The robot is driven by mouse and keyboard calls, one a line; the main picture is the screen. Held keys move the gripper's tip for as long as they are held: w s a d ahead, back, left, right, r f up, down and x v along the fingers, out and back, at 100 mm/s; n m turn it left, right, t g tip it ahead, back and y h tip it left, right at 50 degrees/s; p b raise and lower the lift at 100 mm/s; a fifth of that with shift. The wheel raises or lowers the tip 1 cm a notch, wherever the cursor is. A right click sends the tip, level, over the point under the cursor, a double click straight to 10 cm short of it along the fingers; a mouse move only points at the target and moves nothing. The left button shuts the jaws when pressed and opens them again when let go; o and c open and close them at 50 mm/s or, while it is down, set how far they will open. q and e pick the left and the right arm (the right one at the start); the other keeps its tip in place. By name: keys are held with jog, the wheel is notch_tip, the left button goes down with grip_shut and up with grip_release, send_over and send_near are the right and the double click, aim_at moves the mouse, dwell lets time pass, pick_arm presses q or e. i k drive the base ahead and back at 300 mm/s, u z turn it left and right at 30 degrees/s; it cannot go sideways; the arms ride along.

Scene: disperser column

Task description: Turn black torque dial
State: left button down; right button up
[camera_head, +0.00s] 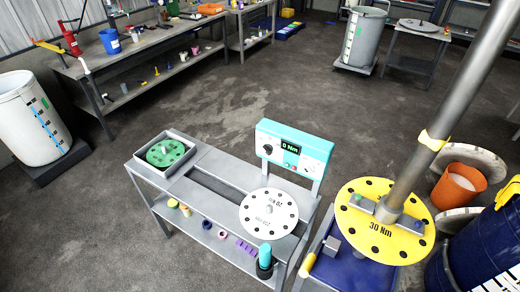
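A teal-framed control panel (272,129) stands upright on posts at the right end of a grey metal bench. Its small display (291,148) reads "0 Nm" in green. Neither of my grippers shows in the head view, so nothing is seen touching the dial.
A white disc (268,212) lies in front of the panel, and a green disc (165,152) sits in a tray at the bench's left. A yellow "30 Nm" disc (385,245) with a grey pole (440,110) stands at right. Open floor (240,95) lies behind the bench.

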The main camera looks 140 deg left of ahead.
aim_at(268, 148)
jog(key=u, duration=1.1)
jog(key=k, duration=0.4)
jog(key=u, duration=2.95)
